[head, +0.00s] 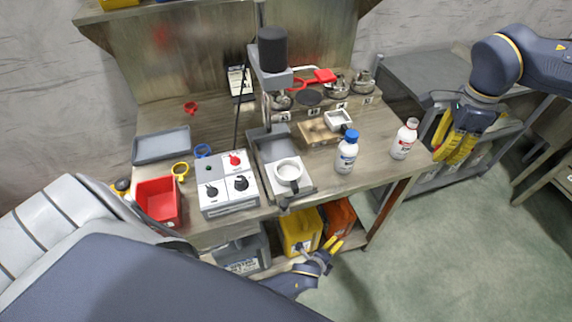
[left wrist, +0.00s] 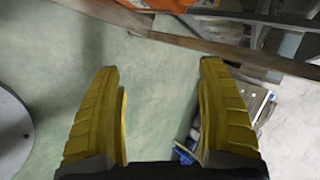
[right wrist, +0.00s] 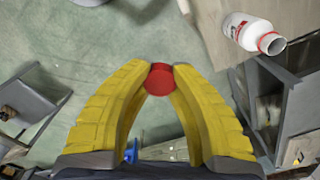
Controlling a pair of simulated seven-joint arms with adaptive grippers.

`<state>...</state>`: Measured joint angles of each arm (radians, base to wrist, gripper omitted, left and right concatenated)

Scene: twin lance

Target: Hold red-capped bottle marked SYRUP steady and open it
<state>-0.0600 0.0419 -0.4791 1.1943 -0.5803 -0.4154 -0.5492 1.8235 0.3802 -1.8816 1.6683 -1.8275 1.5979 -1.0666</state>
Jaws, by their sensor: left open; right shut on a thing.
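The white SYRUP bottle (head: 404,141) with a red label stands upright near the right end of the bench. In the right wrist view the bottle (right wrist: 246,31) shows an uncovered mouth with a red ring at its neck. My right gripper (head: 452,158) is beside the bottle, off the bench's right edge, apart from it. In the right wrist view it is shut on the red cap (right wrist: 158,80), held between its fingertips. My left gripper (head: 333,246) is low in front of the bench; in its wrist view its fingers (left wrist: 158,66) are open with nothing between them.
A blue-capped white bottle (head: 347,154) stands left of the SYRUP bottle. A white cup (head: 288,170) sits under the press stand. A control box (head: 230,192) and red bin (head: 158,201) are at left. Yellow (head: 299,229) and orange containers are below the bench.

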